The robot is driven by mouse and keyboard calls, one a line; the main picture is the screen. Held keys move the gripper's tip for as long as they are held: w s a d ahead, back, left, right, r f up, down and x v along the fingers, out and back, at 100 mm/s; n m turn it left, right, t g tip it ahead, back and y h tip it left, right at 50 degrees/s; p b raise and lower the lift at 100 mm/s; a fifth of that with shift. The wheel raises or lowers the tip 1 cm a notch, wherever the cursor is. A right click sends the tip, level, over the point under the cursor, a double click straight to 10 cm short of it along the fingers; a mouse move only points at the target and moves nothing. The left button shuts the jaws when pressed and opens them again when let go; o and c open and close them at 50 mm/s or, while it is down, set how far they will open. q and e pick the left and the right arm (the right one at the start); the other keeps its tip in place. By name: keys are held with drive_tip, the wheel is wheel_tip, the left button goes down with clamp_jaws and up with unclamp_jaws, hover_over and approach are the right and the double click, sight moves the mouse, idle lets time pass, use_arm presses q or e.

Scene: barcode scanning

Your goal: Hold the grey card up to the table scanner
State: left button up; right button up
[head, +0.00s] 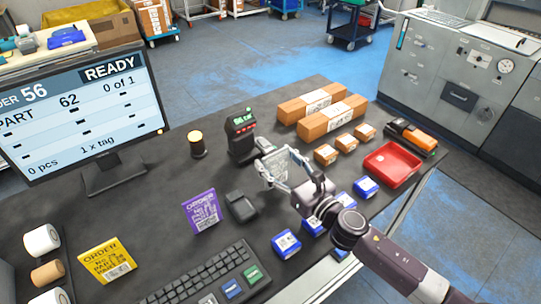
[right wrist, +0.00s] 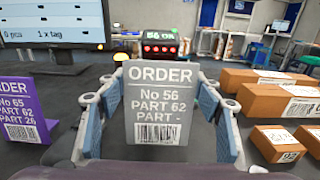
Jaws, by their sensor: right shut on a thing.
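My right gripper (head: 286,168) is shut on the grey card (right wrist: 160,103), which stands upright between its fingers. In the right wrist view the card's face reads ORDER, No 56, PART 62, with a barcode at the bottom. In the head view the card (head: 272,172) shows partly, behind the fingers. The table scanner (head: 241,137) is a dark upright unit with red lights and a small green display. The card is held close in front of it; in the right wrist view the card hides the lower part of the scanner (right wrist: 160,47). My left gripper is not in view.
A monitor (head: 82,113) reads READY, 0 of 1. Brown boxes (head: 322,113), blue-white boxes and a red tray (head: 392,164) stand right.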

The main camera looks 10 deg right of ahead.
drive_tip(key=s+d+r+p, duration=0.3)
drive_tip(key=s+r, duration=0.5)
drive_tip(key=s, duration=0.1)
drive_tip(key=shift+s+d, duration=0.25)
drive_tip(key=shift+d, duration=0.15)
drive_tip(key=shift+w+f, duration=0.1)
